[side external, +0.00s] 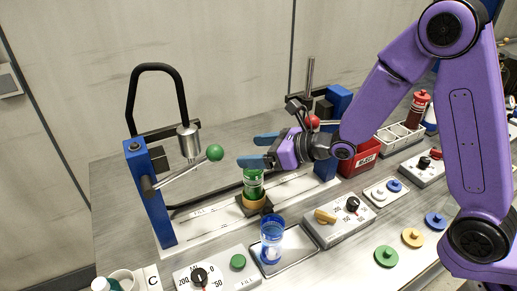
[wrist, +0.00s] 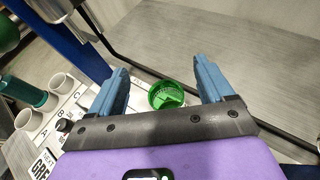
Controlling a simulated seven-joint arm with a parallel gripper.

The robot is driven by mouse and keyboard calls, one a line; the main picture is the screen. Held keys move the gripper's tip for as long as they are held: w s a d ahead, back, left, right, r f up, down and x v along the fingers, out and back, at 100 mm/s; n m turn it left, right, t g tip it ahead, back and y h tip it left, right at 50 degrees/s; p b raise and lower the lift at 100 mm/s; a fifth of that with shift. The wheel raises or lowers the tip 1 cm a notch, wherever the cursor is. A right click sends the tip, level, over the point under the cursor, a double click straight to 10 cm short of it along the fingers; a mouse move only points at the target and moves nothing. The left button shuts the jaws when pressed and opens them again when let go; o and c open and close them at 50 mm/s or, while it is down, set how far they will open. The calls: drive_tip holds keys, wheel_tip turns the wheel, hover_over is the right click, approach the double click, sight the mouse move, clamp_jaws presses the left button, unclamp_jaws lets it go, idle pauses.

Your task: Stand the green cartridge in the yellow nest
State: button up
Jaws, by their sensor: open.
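The green cartridge (side external: 253,184) stands upright, with its lower end in the yellow nest (side external: 254,203) on a dark block; how deep it sits I cannot tell. In the wrist view the green cartridge (wrist: 166,97) shows from above as a round green rim between the fingers, and the nest cannot be made out there. My gripper (side external: 248,150) is open and empty, with its blue fingers sideways just above the cartridge in the side view. In the wrist view my gripper (wrist: 162,70) has a finger to each side of the cartridge, apart from it.
A blue cup-like cartridge (side external: 271,240) stands on a metal tray (side external: 292,255) in front of the nest. A blue post with a green-knobbed lever (side external: 214,153) stands at left. A red bin (side external: 358,160) and dial boxes (side external: 340,222) lie to the right.

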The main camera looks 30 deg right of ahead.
drive_tip(key=shift+r, duration=0.15)
drive_tip(key=s+a+r+n+g+y, duration=0.35)
drive_tip(key=s+a+n+g, duration=0.35)
drive_tip(key=n, duration=0.3)
drive_tip(key=s+d+n+g, duration=0.4)
drive_tip(key=s+n+g, duration=0.2)
drive_tip(key=s+n, duration=0.55)
drive_tip(key=s+d+n+t+h, duration=0.1)
drive_tip(key=s+d+n+h, duration=0.4)
drive_tip(key=d, duration=0.7)
drive_tip(key=s+d+f+n+t+h, duration=0.1)
drive_tip(key=s+d+n+h, duration=0.5)
drive_tip(key=s+d+n, duration=0.3)
drive_tip(key=d+n, duration=0.3)
drive_tip(key=n, duration=0.2)
drive_tip(key=shift+d+f, duration=0.25)
drive_tip(key=shift+f, duration=0.05)
